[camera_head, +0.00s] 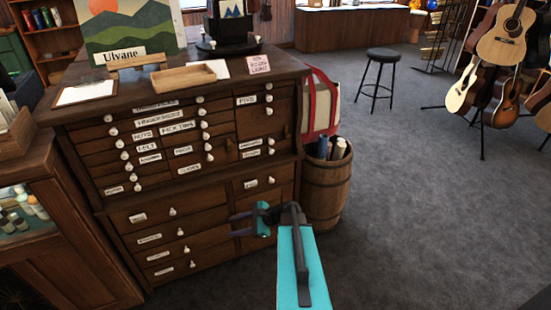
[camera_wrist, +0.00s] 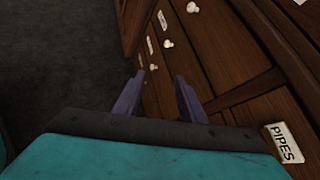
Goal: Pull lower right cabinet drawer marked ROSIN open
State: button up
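A dark wooden cabinet (camera_head: 205,205) with many small labelled drawers stands left of centre in the head view. Its lower part has two columns of drawers with white labels and pale knobs. My gripper (camera_head: 231,226) is in front of the lower right column and hides part of it. In the wrist view my gripper (camera_wrist: 158,76) has two purple fingers apart with nothing between them. Drawer fronts with white knobs (camera_wrist: 167,43) lie beyond the fingertips. One label (camera_wrist: 287,143) reads PIPES. I cannot read ROSIN on any label. The lower drawers look shut.
A wooden barrel (camera_head: 325,185) with rolled items stands close at the cabinet's right side. A glass-fronted case (camera_head: 35,215) is at the left. A black stool (camera_head: 380,75) and guitars (camera_head: 505,40) are farther back. Grey carpet at the right is clear.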

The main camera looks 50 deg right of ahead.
jog(key=s+d+r+m+t+h+b, duration=0.1)
jog(key=d+r+m+t, duration=0.2)
jog(key=d, duration=0.5)
jog(key=d+r+m+t+h+b, duration=0.1)
jog(key=d+r+m+t+h, duration=0.15)
jog(key=d+r, duration=0.4)
jog(key=m+t+h+b, duration=0.1)
jog(key=m+t+h, duration=0.2)
jog(key=m, duration=0.3)
send_near(272, 152)
jog(key=s, duration=0.6)
jog(key=shift+w+d+r, duration=0.1)
jog(key=shift+d+r, duration=0.05)
jog(key=shift+r, duration=0.05)
jog(key=shift+w, duration=0.15)
jog(key=w, duration=1.3)
jog(key=shift+w, duration=0.25)
grip_shut()
jog(key=shift+s+a, duration=0.1)
jog(key=shift+a, duration=0.2)
